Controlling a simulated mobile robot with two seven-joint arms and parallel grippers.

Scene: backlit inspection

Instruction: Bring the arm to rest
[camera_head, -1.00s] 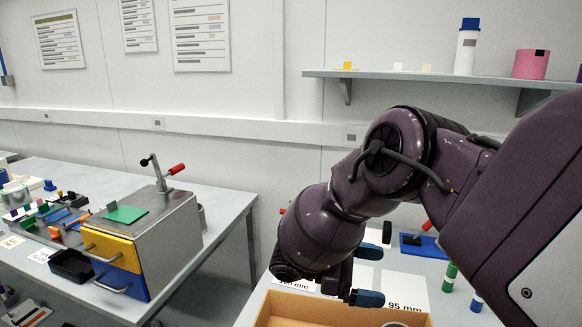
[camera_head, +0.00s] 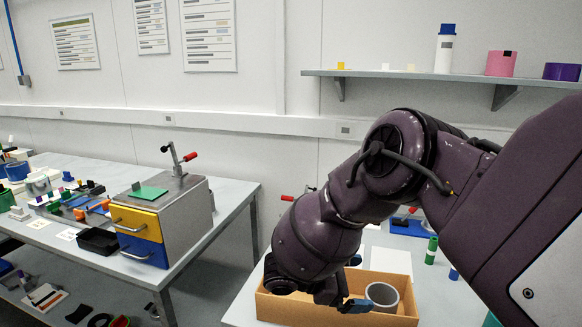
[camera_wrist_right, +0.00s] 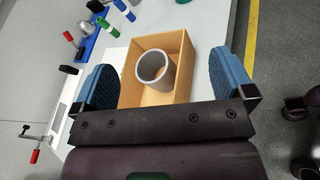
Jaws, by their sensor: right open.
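My right arm (camera_head: 320,230) reaches in from the right in the head view, bent downward. My right gripper (camera_head: 354,284) hangs at its end above the near part of the right table, partly hidden by the arm. In the right wrist view its two blue fingers are wide apart, with nothing gripped between them (camera_wrist_right: 162,84). A tan open box (camera_head: 283,309) stands below it on the table, with a grey ring or tube (camera_head: 382,297) inside. The box also shows in the wrist view (camera_wrist_right: 182,92), beyond the fingertips. My left gripper is not in view.
A left table (camera_head: 235,200) holds a drawer cabinet (camera_head: 187,210) with a red-handled clamp on top. A wall shelf (camera_head: 440,76) carries a white bottle and coloured cylinders. Green and blue markers (camera_head: 431,250) and a blue tray (camera_head: 408,227) are behind the box. Floor lies between the tables.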

